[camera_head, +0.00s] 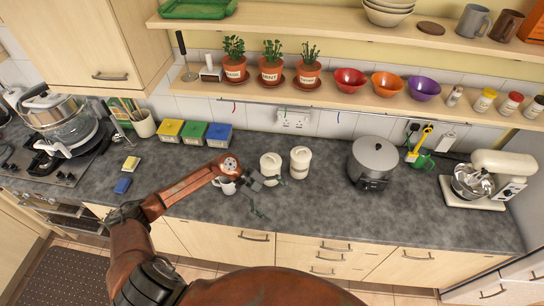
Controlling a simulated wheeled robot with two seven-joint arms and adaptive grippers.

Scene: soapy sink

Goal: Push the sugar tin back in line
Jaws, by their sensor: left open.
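Two white lidded tins stand upright on the dark grey counter (330,205), a left one (270,163) and a right one (300,160). Their labels are too small to read, so I cannot tell which is the sugar tin. The left tin stands slightly nearer to me than the right one. My left gripper (271,197) is open and empty, just in front of the left tin. Its upper finger overlaps the tin's lower part, and I cannot tell if they touch. My right gripper is not in view.
Yellow (169,130), green (193,134) and blue (218,135) boxes stand at the back left. A grey pot (374,158) stands to the right. The counter between the right tin and the pot is clear.

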